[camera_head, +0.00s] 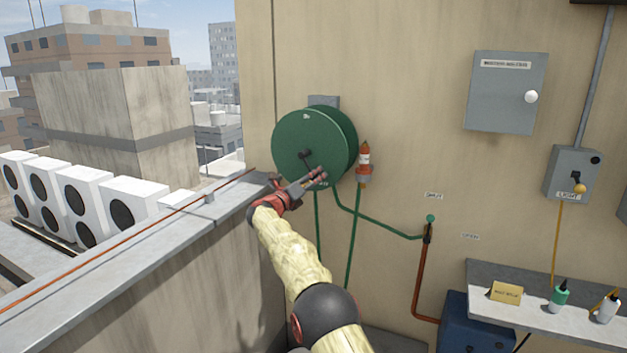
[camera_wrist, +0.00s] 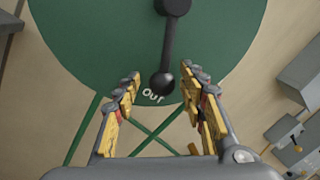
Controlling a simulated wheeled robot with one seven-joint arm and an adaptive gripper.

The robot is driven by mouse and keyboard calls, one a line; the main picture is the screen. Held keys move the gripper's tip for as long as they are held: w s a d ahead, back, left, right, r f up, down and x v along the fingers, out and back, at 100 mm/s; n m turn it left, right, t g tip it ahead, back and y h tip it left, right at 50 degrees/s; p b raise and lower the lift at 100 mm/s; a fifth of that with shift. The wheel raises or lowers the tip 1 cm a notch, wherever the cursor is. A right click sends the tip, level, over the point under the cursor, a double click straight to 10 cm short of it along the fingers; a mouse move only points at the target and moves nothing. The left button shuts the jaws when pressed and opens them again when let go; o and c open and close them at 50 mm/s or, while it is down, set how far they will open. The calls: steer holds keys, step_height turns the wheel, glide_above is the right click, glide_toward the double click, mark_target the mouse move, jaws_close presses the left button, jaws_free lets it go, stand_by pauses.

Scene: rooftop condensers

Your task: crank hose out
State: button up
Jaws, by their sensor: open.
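A green hose reel (camera_head: 302,147) is mounted on the beige wall. Its dark crank (camera_head: 306,155) sits at the hub, with the arm pointing down and to the right. In the wrist view the reel face (camera_wrist: 90,50) fills the top, and the black crank knob (camera_wrist: 162,84) hangs near the lettering "OUT" (camera_wrist: 154,97). My gripper (camera_head: 318,175) is in front of the reel's lower part. In the wrist view its open fingers (camera_wrist: 163,85) stand on either side of the knob. I cannot tell whether they touch it. Green hose (camera_head: 350,235) runs down from the reel.
An orange bottle (camera_head: 364,160) is mounted right of the reel. A green-knobbed valve (camera_head: 430,220) sits on the wall between "SHUT" and "OPEN" labels. A grey parapet (camera_head: 150,255) runs along the left. A shelf (camera_head: 550,308) with small bottles is at lower right.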

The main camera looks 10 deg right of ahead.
steer(key=v, duration=1.2)
steer(key=shift+f, duration=0.15)
steer(key=shift+w, duration=0.1)
